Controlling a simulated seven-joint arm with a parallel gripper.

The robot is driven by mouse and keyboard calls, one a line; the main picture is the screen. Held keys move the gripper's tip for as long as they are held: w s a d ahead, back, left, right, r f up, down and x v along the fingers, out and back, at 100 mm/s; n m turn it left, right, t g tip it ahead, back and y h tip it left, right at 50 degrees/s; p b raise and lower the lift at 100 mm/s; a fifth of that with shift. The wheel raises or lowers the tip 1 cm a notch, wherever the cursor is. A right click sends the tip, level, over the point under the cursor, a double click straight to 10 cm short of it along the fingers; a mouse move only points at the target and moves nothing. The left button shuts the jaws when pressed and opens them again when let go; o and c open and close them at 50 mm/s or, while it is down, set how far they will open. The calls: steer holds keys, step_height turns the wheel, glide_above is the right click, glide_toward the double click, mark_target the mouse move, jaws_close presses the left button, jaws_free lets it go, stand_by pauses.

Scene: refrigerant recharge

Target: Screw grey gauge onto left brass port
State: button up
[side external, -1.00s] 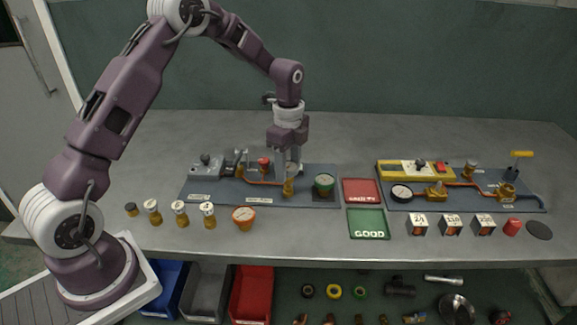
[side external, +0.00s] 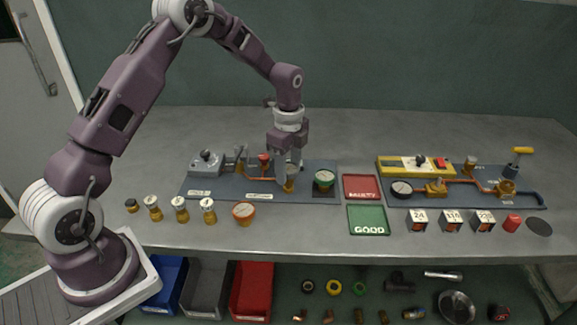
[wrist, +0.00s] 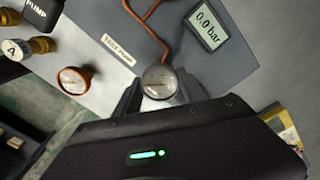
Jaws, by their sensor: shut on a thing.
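My gripper (side external: 290,168) points straight down over the left blue-grey board and is shut on the grey gauge (wrist: 160,82). In the wrist view the gauge's round pale dial faces up between the two fingers. In the side view the left brass port (side external: 289,187) shows directly below the fingertips, in line with the gauge. The gauge looks upright and at or very close to the port. The fingers hide the joint, so I cannot tell whether the threads are engaged. The wrist view does not show the port under the dial.
An orange-rimmed gauge (side external: 243,212) and several brass fittings (side external: 180,210) stand along the front left. A red tray (side external: 361,187) and green tray (side external: 368,220) lie farther right. A display (wrist: 205,22) reads 0.0 bar.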

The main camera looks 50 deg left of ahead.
steer(key=m, duration=0.3)
steer(key=shift+m, duration=0.4)
steer(key=m, duration=0.9)
steer(key=shift+f, duration=0.1)
steer(key=o, duration=1)
steer(key=shift+m, duration=0.3)
steer(key=o, duration=0.4)
steer(key=shift+o, duration=0.2)
steer(key=o, duration=0.3)
